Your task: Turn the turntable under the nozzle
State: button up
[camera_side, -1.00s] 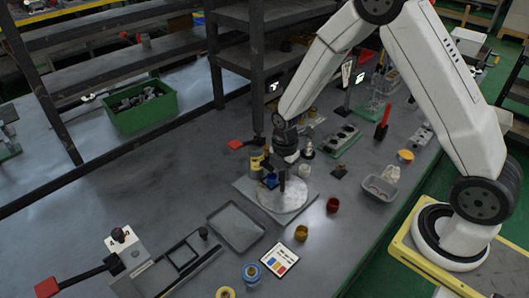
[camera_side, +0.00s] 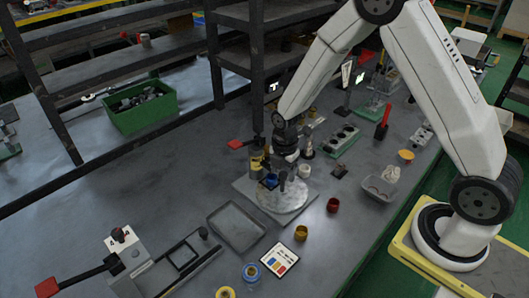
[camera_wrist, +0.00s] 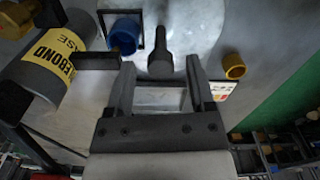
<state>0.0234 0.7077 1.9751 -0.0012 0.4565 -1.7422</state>
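The turntable (camera_side: 284,203) is a pale round disc on a grey square base, and it fills the top of the wrist view (camera_wrist: 200,25). A dark upright peg (camera_wrist: 160,45) stands on it. A blue cup (camera_wrist: 124,35) sits inside a black square frame on the disc, left of the peg. A grey canister with a yellow label (camera_wrist: 47,62) lies left in the wrist view; the nozzle itself is hard to make out. My gripper (camera_wrist: 160,64) is open, its fingers either side of the peg's near end in the picture. Contact cannot be told.
A grey tray (camera_side: 237,228) lies left of the base. A red cup (camera_side: 333,205), an orange cup (camera_side: 301,232) and a colour card (camera_side: 279,260) are in front and right. Dark shelf posts stand behind.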

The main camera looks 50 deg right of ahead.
jog(key=shift+r, duration=0.1)
jog(key=shift+r, duration=3.8)
jog(key=shift+s, duration=0.15)
jog(key=s+a+r+m+t, duration=0.1)
jog(key=s+r+m, duration=0.3)
jog(key=s+m, duration=0.8)
jog(key=m+t, duration=0.1)
jog(key=m, duration=0.6)
jog(key=shift+r+m+t, duration=0.25)
jog(key=shift+m+t, duration=0.05)
jog(key=shift+m, duration=0.1)
